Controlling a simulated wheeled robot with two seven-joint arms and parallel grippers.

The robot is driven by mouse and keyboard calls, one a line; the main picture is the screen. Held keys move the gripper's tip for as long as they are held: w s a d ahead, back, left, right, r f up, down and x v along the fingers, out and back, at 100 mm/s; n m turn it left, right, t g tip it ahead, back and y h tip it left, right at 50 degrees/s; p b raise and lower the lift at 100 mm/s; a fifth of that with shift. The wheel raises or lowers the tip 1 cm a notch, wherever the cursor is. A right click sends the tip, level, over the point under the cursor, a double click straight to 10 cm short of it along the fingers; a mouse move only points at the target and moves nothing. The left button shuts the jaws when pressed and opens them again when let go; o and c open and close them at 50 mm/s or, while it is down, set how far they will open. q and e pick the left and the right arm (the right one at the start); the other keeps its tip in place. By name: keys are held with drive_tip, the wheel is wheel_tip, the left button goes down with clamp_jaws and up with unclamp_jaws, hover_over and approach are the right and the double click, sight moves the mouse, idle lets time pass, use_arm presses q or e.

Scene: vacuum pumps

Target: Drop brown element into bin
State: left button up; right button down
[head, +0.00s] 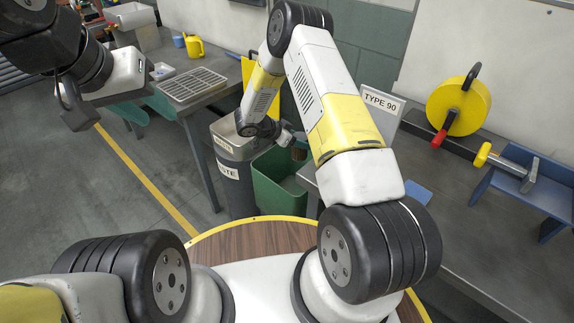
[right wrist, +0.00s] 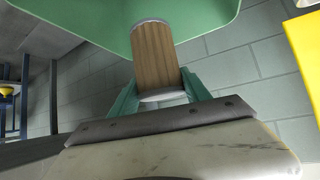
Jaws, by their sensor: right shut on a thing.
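The brown element (right wrist: 155,55), a ribbed brown cylinder with pale ends, is between the teal fingers of my right gripper (right wrist: 160,88), which is shut on it. In the head view my right gripper (head: 290,137) is at the green bin (head: 278,190), with the brown element (head: 299,153) at the bin's opening. In the right wrist view the green bin (right wrist: 205,18) shows behind the element's far end. I cannot tell how deep the element is. My left gripper (head: 147,110) is at the upper left with its teal fingers apart, and nothing shows between them.
A grey bin (head: 232,172) with a label stands directly left of the green bin. A bench with a grated tray (head: 191,84) and a yellow jug (head: 194,46) is behind. A right-hand workbench (head: 455,225) carries a yellow disc (head: 458,106) and a TYPE 90 sign (head: 381,101).

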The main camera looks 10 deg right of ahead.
drive_tip(key=shift+f, duration=0.9)
drive_tip(key=shift+c, duration=2.1)
unclamp_jaws()
drive_tip(key=shift+a+r, duration=0.1)
drive_tip(key=v, duration=0.7)
drive_tip(key=shift+a+r, duration=0.15)
drive_tip(key=shift+r, duration=0.05)
